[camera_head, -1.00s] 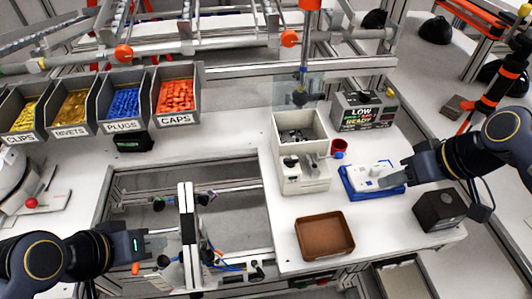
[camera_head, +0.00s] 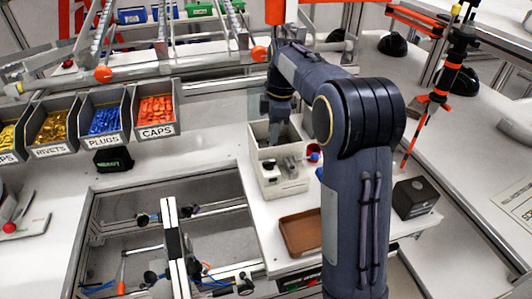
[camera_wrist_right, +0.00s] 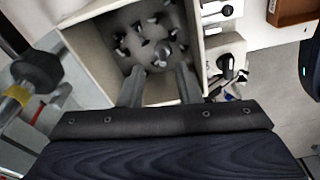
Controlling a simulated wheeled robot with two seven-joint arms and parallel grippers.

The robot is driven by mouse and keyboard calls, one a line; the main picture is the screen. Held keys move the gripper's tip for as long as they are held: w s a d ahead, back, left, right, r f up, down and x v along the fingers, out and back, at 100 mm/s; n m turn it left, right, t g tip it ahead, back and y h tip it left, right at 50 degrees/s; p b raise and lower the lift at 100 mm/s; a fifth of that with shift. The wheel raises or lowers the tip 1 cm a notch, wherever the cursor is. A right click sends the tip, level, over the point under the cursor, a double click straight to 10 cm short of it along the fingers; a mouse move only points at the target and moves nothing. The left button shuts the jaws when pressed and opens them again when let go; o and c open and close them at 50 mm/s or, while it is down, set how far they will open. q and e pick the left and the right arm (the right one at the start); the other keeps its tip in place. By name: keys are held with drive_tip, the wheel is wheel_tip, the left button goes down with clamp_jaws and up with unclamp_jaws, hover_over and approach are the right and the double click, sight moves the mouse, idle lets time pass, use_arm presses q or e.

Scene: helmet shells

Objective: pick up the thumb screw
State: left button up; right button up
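Several small dark-knobbed thumb screws (camera_wrist_right: 162,52) lie scattered on the floor of a cream bin (camera_wrist_right: 88,62) in the right wrist view. The same bin (camera_head: 257,148) shows in the head view, its contents mostly hidden by my right arm. My right gripper (camera_wrist_right: 158,84) is open, its two fingers apart and reaching over the bin, with screws just beyond and between the tips. Nothing is clearly held. It also shows from above at the bin in the head view (camera_head: 278,118). My left gripper is in neither view.
The bin's walls stand close around my right fingers. A feeder with a black knob (camera_wrist_right: 227,64) adjoins it. A brown tray (camera_head: 299,234) and a black box (camera_head: 414,198) are on the table. A red cup (camera_head: 313,152) stands beside the bin.

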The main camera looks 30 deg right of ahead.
drive_tip(key=f, duration=0.3)
drive_tip(key=f+p, duration=0.1)
drive_tip(key=f, duration=0.1)
drive_tip(key=shift+a+f, duration=0.35)
drive_tip(key=shift+a, duration=0.05)
clamp_jaws()
